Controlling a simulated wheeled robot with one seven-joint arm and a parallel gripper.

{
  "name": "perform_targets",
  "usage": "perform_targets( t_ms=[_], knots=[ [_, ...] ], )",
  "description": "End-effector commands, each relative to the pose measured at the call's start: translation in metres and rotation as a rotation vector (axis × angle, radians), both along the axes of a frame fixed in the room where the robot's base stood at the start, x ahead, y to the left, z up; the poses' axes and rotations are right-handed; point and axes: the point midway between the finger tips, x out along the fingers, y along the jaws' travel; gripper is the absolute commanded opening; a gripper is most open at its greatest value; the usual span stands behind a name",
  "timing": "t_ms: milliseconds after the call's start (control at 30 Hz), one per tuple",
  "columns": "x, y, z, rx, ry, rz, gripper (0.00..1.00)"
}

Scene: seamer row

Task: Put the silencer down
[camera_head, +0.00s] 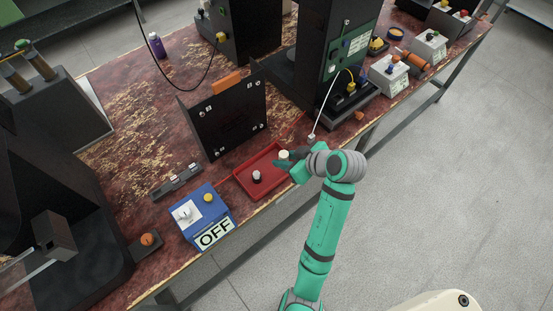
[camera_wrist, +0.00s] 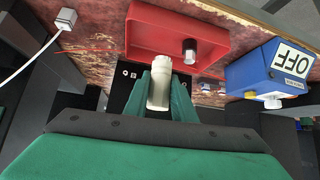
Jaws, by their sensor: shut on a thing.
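My gripper (camera_head: 284,161) is shut on a small cream cylinder, which I take to be the silencer (camera_head: 284,154). In the wrist view the silencer (camera_wrist: 159,84) stands between my two green fingers (camera_wrist: 160,95), its rounded end sticking out past them. In the head view my gripper is at the right end of a shallow red tray (camera_head: 243,182). The red tray also shows in the wrist view (camera_wrist: 150,32), just beyond the fingertips. I cannot tell whether the silencer touches the tray. A second small part, dark with a pale top (camera_head: 256,175), stands inside the tray.
A blue box with an OFF label (camera_head: 208,214) stands left of the tray. A black upright panel (camera_head: 228,118) stands behind it. A white cable with a small plug (camera_head: 312,136) lies to the right. The worn red bench's front edge is close by.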

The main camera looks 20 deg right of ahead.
Motion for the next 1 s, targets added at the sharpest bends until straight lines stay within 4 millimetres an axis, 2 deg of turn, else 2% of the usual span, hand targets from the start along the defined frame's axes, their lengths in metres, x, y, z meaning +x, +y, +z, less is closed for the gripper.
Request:
perform_targets(
  t_ms=[33,200,367,600,833,1000],
  knots=[
    [0.011,0.001,-0.005,0.000,0.001,0.002,0.00],
    [0.034,0.002,-0.035,0.002,0.002,0.001,0.00],
    [0.049,0.000,-0.052,0.001,0.000,-0.002,0.00],
    [0.058,-0.001,-0.063,-0.001,0.000,-0.004,0.00],
    [0.058,-0.001,-0.092,0.001,0.002,-0.004,0.00],
    [0.059,0.000,-0.094,-0.001,-0.002,-0.003,0.00]
  ],
)
